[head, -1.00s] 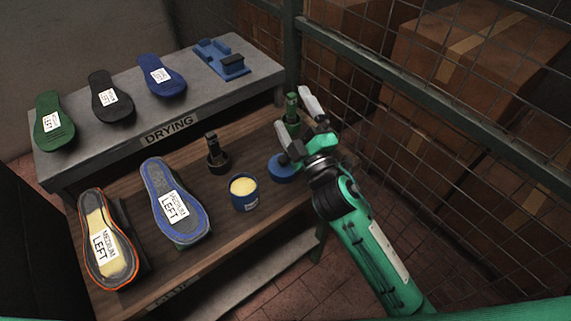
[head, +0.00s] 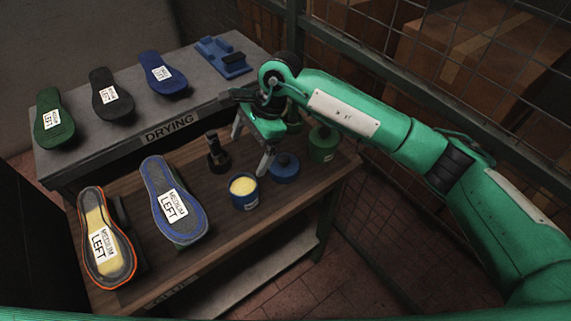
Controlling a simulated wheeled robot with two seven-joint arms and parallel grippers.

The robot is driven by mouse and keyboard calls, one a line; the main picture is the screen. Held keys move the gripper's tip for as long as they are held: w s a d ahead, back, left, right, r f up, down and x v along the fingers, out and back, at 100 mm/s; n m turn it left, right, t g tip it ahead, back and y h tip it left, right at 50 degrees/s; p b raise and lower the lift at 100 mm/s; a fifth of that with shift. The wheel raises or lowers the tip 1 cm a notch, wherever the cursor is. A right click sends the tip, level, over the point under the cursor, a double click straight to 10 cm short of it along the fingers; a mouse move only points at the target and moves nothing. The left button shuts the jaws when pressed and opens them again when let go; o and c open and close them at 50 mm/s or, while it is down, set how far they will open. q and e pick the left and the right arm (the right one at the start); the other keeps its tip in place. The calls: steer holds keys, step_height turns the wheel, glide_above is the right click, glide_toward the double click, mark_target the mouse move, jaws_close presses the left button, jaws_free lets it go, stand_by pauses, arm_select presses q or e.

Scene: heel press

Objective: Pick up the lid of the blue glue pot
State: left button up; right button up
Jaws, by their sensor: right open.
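The blue lid (head: 286,171) lies on the wooden bench top, just right of the blue glue pot. The blue glue pot (head: 243,199) stands upright and uncovered, with pale yellow glue (head: 243,186) inside. My right gripper (head: 251,150) points down above the bench, behind the pot and to the left of the lid. Its fingers are apart with nothing between them. One fingertip appears close to the lid's left side; I cannot tell whether it touches. My left gripper is out of view.
A black brush in its holder (head: 217,155) stands left of my right gripper. A green pot (head: 323,145) stands right of the lid. Soles (head: 175,205) lie at the bench's left. The grey drying shelf (head: 190,104) is behind; a mesh fence (head: 345,45) rises at the right.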

mark_target(284, 158)
steer(key=w+d+r+t+h, duration=0.1)
steer(key=w+d+t+h, duration=0.1)
steer(key=w+d+h, duration=0.4)
steer(key=shift+n+y, duration=0.3)
steer(key=shift+y, duration=0.4)
steer(key=f, duration=0.2)
steer(key=f+p, duration=0.1)
steer(key=f, duration=0.2)
steer(key=s+d+f+p, duration=0.1)
steer(key=f, duration=0.2)
steer(key=shift+d, duration=0.1)
steer(key=f+p, duration=0.1)
steer(key=f, duration=0.2)
steer(key=f+p, duration=0.1)
steer(key=shift+d+f+p, duration=0.25)
steer(key=shift+f+p, duration=0.05)
steer(key=shift+f, duration=0.35)
steer(key=c, duration=0.7)
